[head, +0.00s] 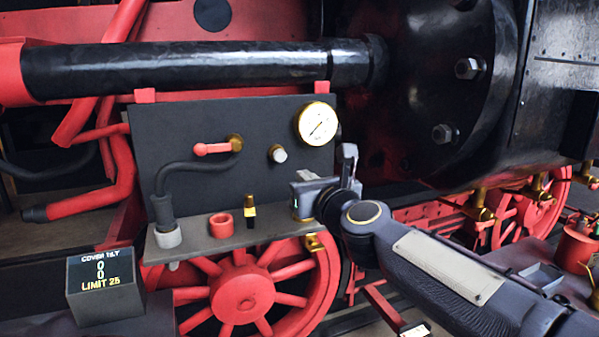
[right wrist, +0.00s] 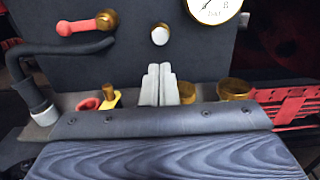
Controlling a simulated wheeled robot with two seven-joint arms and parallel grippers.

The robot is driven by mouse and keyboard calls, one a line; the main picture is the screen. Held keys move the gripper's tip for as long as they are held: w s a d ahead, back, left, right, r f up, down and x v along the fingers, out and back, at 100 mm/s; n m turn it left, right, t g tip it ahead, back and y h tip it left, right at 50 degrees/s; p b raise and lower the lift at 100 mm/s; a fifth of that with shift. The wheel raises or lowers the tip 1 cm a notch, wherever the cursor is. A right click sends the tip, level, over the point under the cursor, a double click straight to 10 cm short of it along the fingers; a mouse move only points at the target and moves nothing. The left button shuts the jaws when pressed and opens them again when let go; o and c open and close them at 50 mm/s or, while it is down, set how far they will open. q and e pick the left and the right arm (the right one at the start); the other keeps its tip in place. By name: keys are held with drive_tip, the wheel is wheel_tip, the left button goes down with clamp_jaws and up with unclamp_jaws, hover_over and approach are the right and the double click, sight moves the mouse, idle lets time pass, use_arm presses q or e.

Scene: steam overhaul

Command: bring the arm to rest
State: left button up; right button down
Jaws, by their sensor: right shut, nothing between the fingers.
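My right arm reaches in from the lower right in the head view, and my right gripper (head: 347,160) is in front of the right edge of the dark panel (head: 215,130). In the right wrist view its two pale fingers (right wrist: 159,85) are together with nothing between them. The panel carries a red lever on a brass pivot (head: 215,147), a white-faced gauge (head: 317,123) and a pale knob (head: 278,154). My left gripper does not show.
A display box (head: 105,287) reads "COVER TILT 0 0 LIMIT 25". A black cylinder (head: 450,90) stands behind the gripper.

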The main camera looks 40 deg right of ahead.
drive_tip(key=shift+s+a, duration=0.1)
drive_tip(key=shift+s, duration=0.15)
idle(0.4)
drive_tip(key=s+a+f+n+g+y, duration=0.2)
drive_tip(key=s+a+f+n+y, duration=0.35)
drive_tip(key=n, duration=0.55)
drive_tip(key=s+a+f+n+g+y, duration=0.2)
drive_tip(key=a+f+n, duration=0.55)
drive_tip(key=n, duration=0.25)
drive_tip(key=s+a+f+n+g, duration=0.3)
drive_tip(key=s+f+n+g, duration=0.4)
drive_tip(key=s+f+n, duration=0.7)
drive_tip(key=shift+f+n+g+y, duration=0.4)
drive_tip(key=shift+f+n, duration=0.45)
drive_tip(key=shift+n, duration=0.25)
